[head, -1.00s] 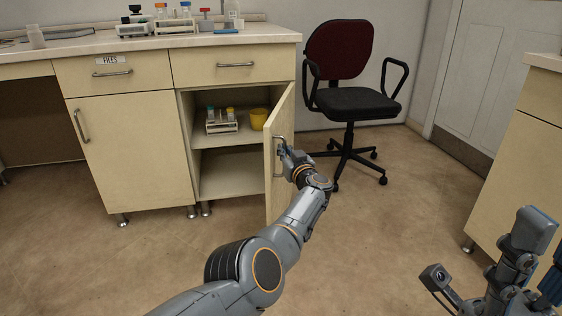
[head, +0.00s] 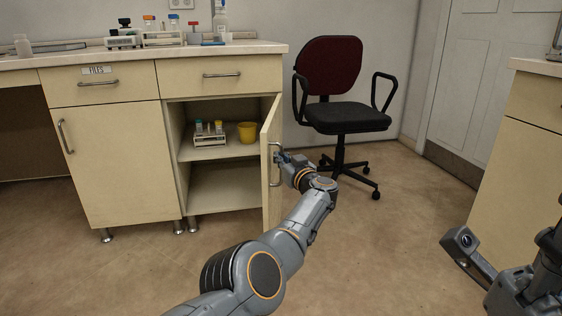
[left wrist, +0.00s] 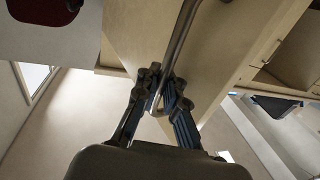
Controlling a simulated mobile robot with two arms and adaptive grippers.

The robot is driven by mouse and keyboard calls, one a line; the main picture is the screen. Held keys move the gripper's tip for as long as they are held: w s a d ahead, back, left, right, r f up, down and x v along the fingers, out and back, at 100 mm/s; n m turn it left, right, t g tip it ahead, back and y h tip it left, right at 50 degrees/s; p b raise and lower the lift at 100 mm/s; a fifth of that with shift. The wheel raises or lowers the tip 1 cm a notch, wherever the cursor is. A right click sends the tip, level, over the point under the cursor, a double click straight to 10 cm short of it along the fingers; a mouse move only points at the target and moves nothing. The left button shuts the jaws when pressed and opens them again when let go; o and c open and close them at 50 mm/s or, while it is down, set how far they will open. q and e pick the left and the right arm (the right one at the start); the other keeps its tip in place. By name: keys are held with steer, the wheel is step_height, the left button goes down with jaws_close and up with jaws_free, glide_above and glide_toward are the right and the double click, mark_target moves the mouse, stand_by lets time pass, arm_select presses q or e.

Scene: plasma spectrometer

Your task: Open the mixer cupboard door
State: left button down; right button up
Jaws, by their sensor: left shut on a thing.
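The cupboard door (head: 269,190) stands swung open on the right side of the cupboard, seen nearly edge-on in the head view. Its metal bar handle (head: 274,165) is on the door's outer face. My left gripper (head: 280,158) is at the handle. In the left wrist view, the left gripper's fingers (left wrist: 160,92) are closed around the bar handle (left wrist: 182,35), near its bent end. The open cupboard shows a shelf (head: 215,152) with a small rack of tubes (head: 209,133) and a yellow cup (head: 247,131). My right gripper is not clearly visible; part of my right arm is at lower right.
An office chair (head: 345,117) stands behind and right of the door. A closed cupboard door (head: 115,160) is on the left. Another cabinet (head: 520,165) stands at the right. Bottles and racks crowd the countertop (head: 75,60).

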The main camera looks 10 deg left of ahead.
arm_select(q)
steer(key=shift+s+d+f, duration=0.2)
steer(key=shift+d+f, duration=0.15)
steer(key=shift+f, duration=0.15)
steer(key=c, duration=1.7)
jaws_free()
steer(key=shift+c, duration=0.2)
steer(key=shift+a+r, duration=0.1)
steer(key=shift+r, duration=0.25)
steer(key=shift+r, duration=0.1)
